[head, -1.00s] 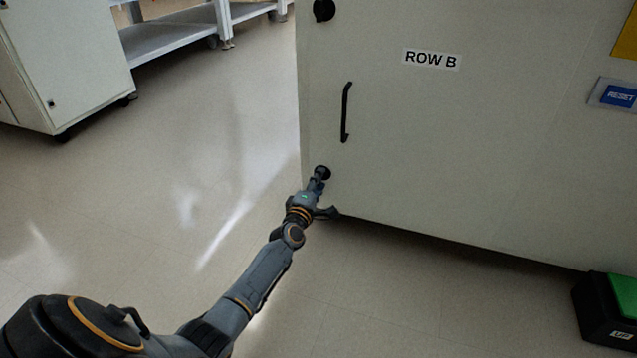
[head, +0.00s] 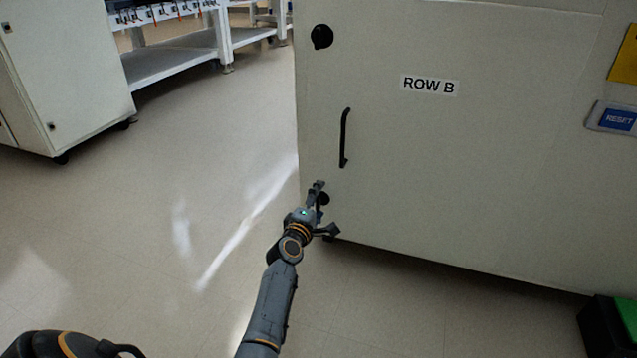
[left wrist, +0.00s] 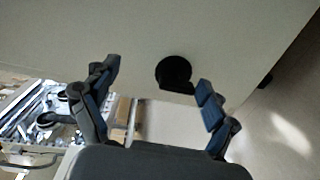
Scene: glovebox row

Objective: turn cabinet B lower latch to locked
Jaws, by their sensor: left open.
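Cabinet B (head: 480,180) is a pale cabinet labelled ROW B on the right of the head view. Its lower latch (head: 323,198) is a small black round knob near the door's lower left corner, partly hidden by my gripper. In the left wrist view the lower latch (left wrist: 173,73) shows as a dark disc with a tab at its lower edge. My left gripper (head: 325,207) is open at the latch. In the left wrist view the latch lies between the spread fingers (left wrist: 160,78), nearer the right one, and I see no clear contact. My right gripper is not in view.
An upper black latch (head: 322,37) and a vertical black handle (head: 344,138) are on the same door. A RESET panel (head: 614,118) is at the right. A black and green box (head: 610,325) stands on the floor at lower right. Open floor lies left of the cabinet.

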